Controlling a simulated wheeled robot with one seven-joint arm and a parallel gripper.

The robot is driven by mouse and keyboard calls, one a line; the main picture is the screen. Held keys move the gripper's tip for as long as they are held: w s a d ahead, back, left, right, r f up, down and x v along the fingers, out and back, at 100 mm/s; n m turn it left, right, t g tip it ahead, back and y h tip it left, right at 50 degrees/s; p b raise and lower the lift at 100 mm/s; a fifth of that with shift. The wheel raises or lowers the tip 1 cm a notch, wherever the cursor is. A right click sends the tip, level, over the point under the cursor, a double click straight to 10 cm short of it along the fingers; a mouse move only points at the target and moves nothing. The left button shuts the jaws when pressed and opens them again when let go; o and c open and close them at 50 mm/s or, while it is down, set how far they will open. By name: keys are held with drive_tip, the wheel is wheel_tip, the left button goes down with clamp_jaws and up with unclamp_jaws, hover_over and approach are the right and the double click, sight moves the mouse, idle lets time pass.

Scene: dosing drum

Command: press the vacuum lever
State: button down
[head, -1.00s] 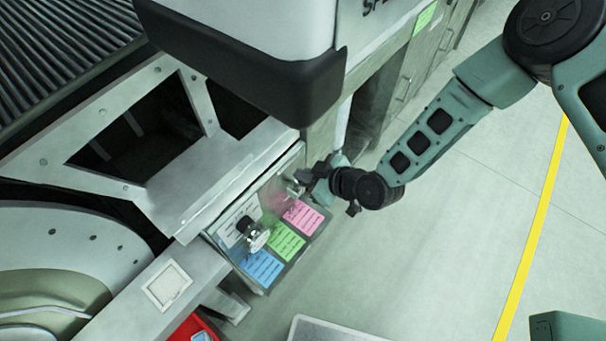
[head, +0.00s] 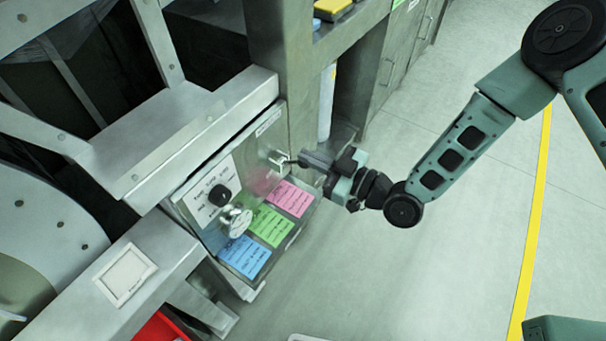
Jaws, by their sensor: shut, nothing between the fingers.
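A metal control panel (head: 205,232) sits on the front of the machine frame. It carries a black knob (head: 219,195) and a round gauge-like metal part (head: 237,219). At the panel's upper right is a small metal lever (head: 278,158), with a thin dark end pointing toward my gripper. My gripper (head: 306,159) is shut and empty, just right of this lever, with its fingers pointing left at the panel. I cannot tell whether the fingertips touch the lever.
Blue (head: 245,256), green (head: 271,226) and pink (head: 289,199) labels lie on the ledge below the panel. A grey post (head: 284,60) and a shelf with a yellow item (head: 333,9) stand behind. The floor (head: 420,270) on the right is clear, with a yellow line (head: 533,220).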

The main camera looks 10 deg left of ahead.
wheel_tip(320, 180, down, 6)
drive_tip(key=s+d+y+b, duration=0.1)
drive_tip(key=d+y+b, duration=0.1)
drive_tip(key=b, duration=0.6)
drive_tip(key=shift+d+t, duration=0.3)
drive_tip(key=shift+t, duration=0.1)
